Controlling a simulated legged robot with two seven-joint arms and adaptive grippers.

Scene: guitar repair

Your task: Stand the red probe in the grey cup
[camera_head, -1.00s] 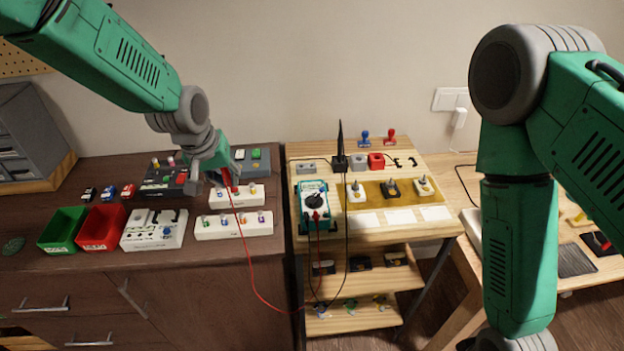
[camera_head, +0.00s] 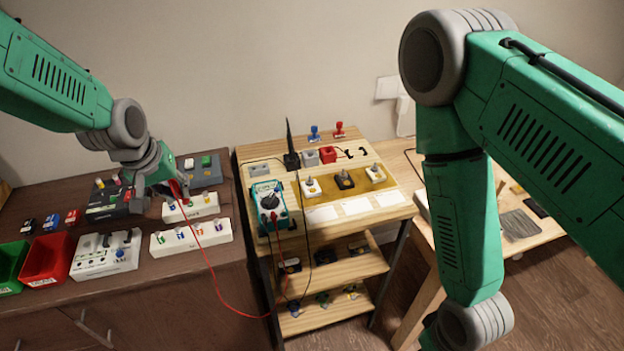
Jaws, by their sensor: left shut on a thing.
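My left gripper (camera_head: 160,188) is shut on the red probe (camera_head: 178,188), over the dark cabinet at the left. The probe's red cable hangs down and loops toward the wooden stand, where a teal multimeter (camera_head: 269,207) stands. The grey cup (camera_head: 311,157) is a small block-like holder near the back of the stand, right of a thin black upright piece. A similar red cup (camera_head: 328,154) stands beside it. The left gripper is well left of the grey cup. My right arm shows at the right, but its gripper is out of view.
White strips with coloured knobs (camera_head: 191,237) and a white box (camera_head: 105,254) lie near the left gripper. The red bin (camera_head: 46,260) is further left. Blue and red stamp-like pieces (camera_head: 314,133) stand behind the cups. A gap separates the cabinet from the stand.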

